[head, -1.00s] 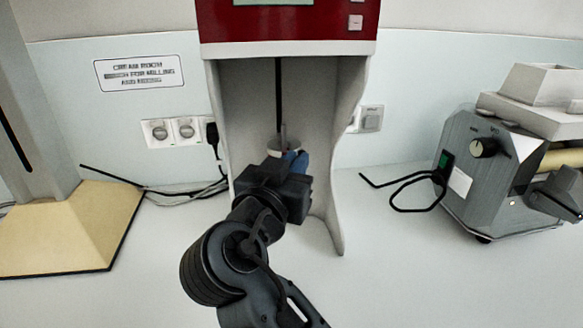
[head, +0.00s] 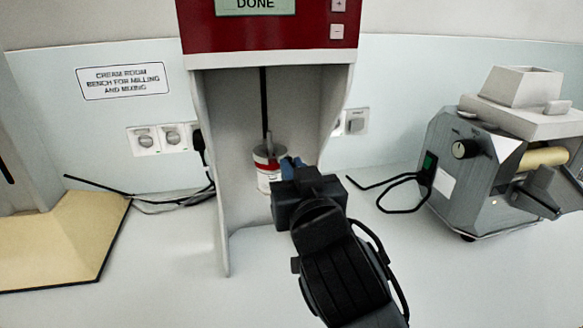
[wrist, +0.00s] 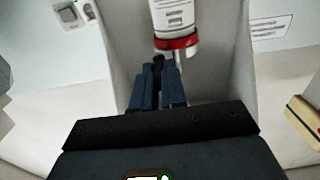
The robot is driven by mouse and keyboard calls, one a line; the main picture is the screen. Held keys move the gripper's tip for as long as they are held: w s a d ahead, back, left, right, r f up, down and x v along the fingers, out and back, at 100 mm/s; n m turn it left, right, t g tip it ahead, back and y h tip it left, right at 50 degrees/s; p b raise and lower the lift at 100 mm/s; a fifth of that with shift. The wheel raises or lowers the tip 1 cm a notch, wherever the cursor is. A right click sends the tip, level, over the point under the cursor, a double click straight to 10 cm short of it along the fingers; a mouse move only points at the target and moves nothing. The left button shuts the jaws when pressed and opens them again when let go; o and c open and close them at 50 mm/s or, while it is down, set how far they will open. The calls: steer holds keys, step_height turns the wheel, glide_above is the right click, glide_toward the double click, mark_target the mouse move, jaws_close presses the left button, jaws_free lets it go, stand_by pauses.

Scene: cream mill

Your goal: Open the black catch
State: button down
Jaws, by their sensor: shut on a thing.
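A white jar with a red band (head: 268,172) hangs inside the tall machine with the red head (head: 270,28). It also shows in the wrist view (wrist: 176,18), upside down, with its red band (wrist: 177,43) towards my gripper. My gripper (head: 291,163) is at the jar's right side in the head view. In the wrist view its blue fingers (wrist: 159,75) are shut on a small dark piece, the black catch (wrist: 158,63), close beside the red band. The fingers hide most of the catch, so its exact position is unclear.
The machine's side walls (head: 208,150) stand close around the jar and gripper. A grey mill (head: 470,170) with a cable stands on the bench at right. A yellowish base (head: 60,240) is at left. Wall sockets (head: 145,140) are behind. The front bench is clear.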

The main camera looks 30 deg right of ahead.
stand_by(0.4)
steer(key=c, duration=1.5)
jaws_free()
steer(key=shift+o, duration=0.2)
steer(key=b+v, duration=0.2)
steer(key=v, duration=0.5)
steer(key=shift+s, duration=0.4)
steer(key=shift+a, duration=0.15)
